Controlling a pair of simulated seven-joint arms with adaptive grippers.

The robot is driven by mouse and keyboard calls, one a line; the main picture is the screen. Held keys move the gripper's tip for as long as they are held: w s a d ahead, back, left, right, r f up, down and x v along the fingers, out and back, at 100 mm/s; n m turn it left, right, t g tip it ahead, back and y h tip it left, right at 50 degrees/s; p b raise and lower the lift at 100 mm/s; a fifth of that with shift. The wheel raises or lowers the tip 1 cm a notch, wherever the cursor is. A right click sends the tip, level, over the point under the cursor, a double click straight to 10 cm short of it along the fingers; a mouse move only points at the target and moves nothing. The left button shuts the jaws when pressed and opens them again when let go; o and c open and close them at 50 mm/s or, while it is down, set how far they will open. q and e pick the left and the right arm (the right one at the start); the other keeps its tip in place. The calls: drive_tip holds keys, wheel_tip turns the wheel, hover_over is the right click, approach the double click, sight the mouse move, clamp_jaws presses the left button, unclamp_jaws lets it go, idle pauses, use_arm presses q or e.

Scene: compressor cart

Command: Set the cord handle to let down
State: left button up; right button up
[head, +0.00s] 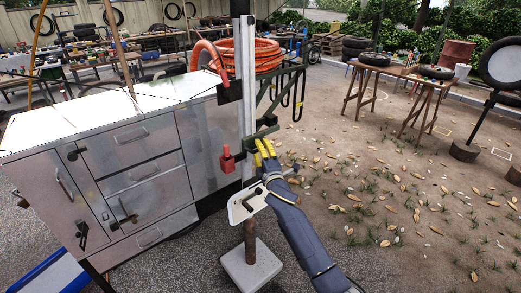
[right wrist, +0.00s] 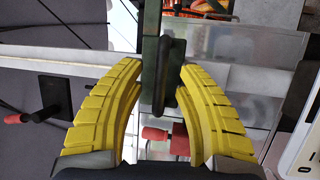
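My right gripper (head: 265,150), with yellow ribbed fingers, is beside the upright post of the cart in the head view. In the right wrist view its fingers (right wrist: 162,72) are spread, one on each side of a dark green piece with a black rounded bar (right wrist: 174,75). This looks like the cord handle, but its setting is not clear. I cannot tell whether either finger touches it. In the head view the dark green bracket (head: 266,131) shows just above the fingertips. My left gripper is not in view.
A red block-like part (head: 227,160) hangs left of the post (head: 248,90), close to my fingers. The cart (head: 130,160) with drawers fills the left. An orange hose coil (head: 262,55) lies behind the post.

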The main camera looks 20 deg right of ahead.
drive_tip(key=shift+o, duration=0.4)
clamp_jaws()
drive_tip(key=shift+r, duration=0.1)
